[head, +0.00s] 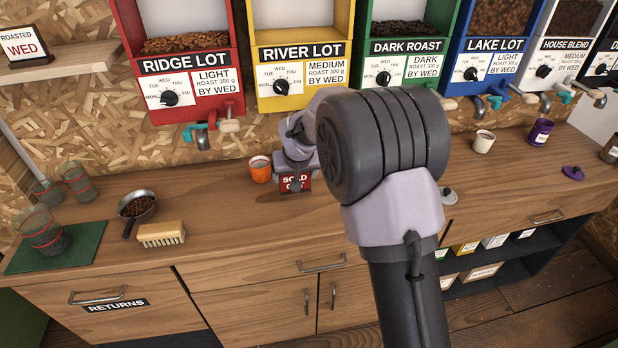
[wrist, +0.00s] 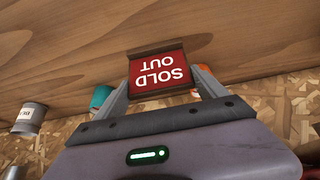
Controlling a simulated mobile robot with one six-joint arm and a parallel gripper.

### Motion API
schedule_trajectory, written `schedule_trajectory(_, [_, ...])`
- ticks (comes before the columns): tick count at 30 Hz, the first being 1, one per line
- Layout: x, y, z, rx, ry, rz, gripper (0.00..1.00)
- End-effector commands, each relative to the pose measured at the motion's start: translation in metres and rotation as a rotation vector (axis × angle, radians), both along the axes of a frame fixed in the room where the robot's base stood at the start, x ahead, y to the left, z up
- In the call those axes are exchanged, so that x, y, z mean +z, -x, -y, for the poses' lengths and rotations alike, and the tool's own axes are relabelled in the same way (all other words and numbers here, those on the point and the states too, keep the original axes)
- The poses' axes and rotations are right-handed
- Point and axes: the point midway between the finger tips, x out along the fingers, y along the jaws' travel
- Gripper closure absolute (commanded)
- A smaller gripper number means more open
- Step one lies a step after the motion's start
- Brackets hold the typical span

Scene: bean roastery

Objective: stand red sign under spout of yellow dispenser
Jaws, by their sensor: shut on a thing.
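The red "SOLD OUT" sign (head: 295,182) is between the fingers of my gripper (head: 297,172), low over the counter in front of the yellow dispenser (head: 299,40). In the wrist view the red sign (wrist: 160,75) shows upside down, with my gripper (wrist: 163,88) shut on its sides. The sign looks upright; whether its base touches the counter I cannot tell. The yellow dispenser is labelled "RIVER LOT"; its spout is hidden behind my arm.
An orange cup (head: 260,170) stands just left of the sign. A scoop of beans (head: 137,208), a brush (head: 161,234) and glasses on a green mat (head: 85,240) are farther left. A white cup (head: 484,142) stands right. The counter front between brush and sign is clear.

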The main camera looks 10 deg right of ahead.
Motion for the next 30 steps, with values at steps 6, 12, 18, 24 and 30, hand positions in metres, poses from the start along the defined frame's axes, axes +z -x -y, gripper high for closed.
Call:
schedule_trajectory(6, [-0.006, -0.032, 0.037, 0.0, 0.0, 0.002, 0.6])
schedule_trajectory(12, [-0.03, -0.039, 0.046, 0.001, 0.0, -0.002, 0.6])
schedule_trajectory(18, [-0.042, -0.039, 0.046, 0.001, 0.0, 0.0, 0.59])
schedule_trajectory(24, [-0.045, -0.039, 0.046, 0.001, 0.0, 0.0, 0.6])
schedule_trajectory(30, [-0.045, -0.039, 0.045, 0.001, 0.0, 0.0, 0.0])
